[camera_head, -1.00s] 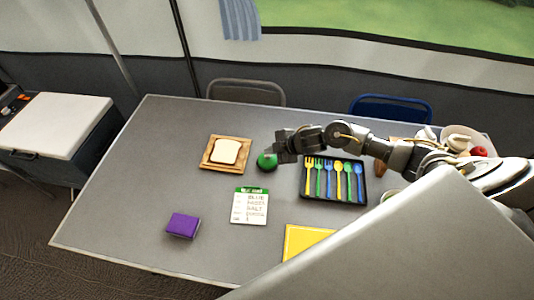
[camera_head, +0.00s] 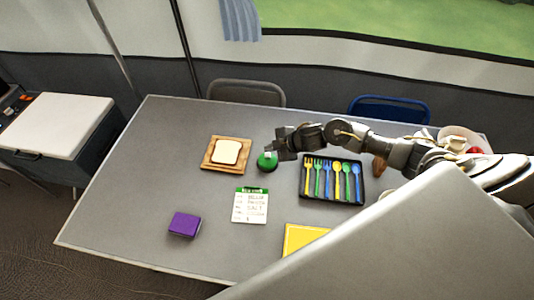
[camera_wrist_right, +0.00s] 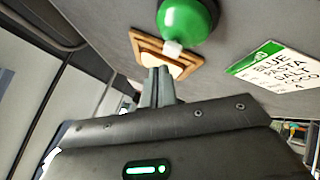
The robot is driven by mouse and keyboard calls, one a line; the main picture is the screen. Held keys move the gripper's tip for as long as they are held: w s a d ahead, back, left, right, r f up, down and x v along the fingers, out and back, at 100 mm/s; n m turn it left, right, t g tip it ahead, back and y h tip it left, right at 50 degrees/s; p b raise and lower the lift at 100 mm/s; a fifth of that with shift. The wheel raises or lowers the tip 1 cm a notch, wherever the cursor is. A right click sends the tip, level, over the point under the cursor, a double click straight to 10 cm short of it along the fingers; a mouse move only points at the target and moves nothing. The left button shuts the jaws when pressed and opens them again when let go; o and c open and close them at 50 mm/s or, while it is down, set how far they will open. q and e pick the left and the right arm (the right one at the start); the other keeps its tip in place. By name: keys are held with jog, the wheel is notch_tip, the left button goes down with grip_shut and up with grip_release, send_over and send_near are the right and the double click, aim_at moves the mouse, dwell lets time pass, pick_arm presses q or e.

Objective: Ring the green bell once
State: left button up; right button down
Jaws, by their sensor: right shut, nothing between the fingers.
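The green bell (camera_head: 267,162) stands on the grey table, between the toast board and the cutlery tray, with a pale knob on top. It also shows large in the right wrist view (camera_wrist_right: 188,20), with its white knob towards my fingers. My right gripper (camera_head: 277,149) reaches in from the right and is at the bell's upper right in the head view. In the wrist view its fingertips (camera_wrist_right: 158,72) are together and empty, just short of the knob. I cannot tell whether they touch it. My left gripper is not in view.
A slice of bread on a wooden board (camera_head: 209,165) lies left of the bell. A black cutlery tray (camera_head: 309,194) lies to the right. A list card (camera_head: 250,205), a purple box (camera_head: 184,225) and a yellow mat (camera_head: 292,241) lie nearer. The table's left part is clear.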

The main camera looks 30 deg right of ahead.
aim_at(270, 155)
notch_tip(270, 155, up, 5)
jog(key=p, duration=0.4)
jog(key=shift+f, duration=0.1)
dwell(0.7)
